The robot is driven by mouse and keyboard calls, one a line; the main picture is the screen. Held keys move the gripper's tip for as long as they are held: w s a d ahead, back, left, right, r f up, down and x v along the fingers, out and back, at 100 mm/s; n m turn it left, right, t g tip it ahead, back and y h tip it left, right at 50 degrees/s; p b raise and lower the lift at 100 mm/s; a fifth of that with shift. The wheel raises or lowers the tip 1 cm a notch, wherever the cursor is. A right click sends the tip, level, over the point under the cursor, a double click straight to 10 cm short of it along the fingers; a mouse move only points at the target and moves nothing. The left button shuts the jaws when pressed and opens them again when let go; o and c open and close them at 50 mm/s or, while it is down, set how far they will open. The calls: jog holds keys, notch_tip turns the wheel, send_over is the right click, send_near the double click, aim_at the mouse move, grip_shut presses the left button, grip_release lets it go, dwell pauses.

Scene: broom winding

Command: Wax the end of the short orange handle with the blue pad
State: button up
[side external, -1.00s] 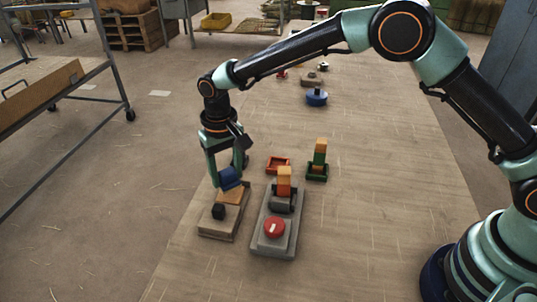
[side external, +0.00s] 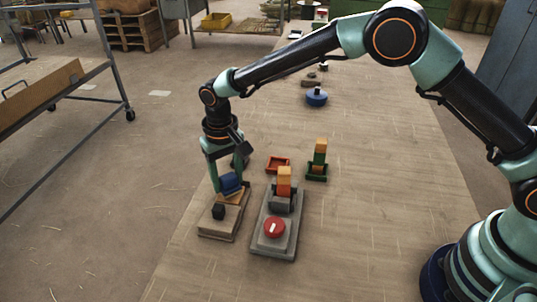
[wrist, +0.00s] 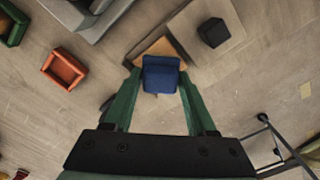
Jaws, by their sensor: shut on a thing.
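The blue pad (side external: 231,183) is between the fingers of my gripper (side external: 229,188), which is shut on it. In the wrist view the pad (wrist: 161,75) sits between the green fingertips (wrist: 160,82). A tan piece (wrist: 158,47) shows just beyond and under the pad. I cannot tell whether it is part of the pad or of the tray below. A short orange block (side external: 284,180), likely the handle, stands upright in a grey fixture (side external: 268,246), right of my gripper and apart from it.
A low tray (side external: 216,234) with a black cube (side external: 218,212) lies under and in front of my gripper. The grey fixture carries a red button (side external: 274,227). Behind are an orange open box (side external: 277,164) and a green holder (side external: 317,172) with an orange-topped block. Bare table lies to the right.

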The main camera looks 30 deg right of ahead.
aim_at(228, 175)
jog(key=shift+f, duration=0.65)
dwell(1.4)
jog(key=shift+r, duration=3.6)
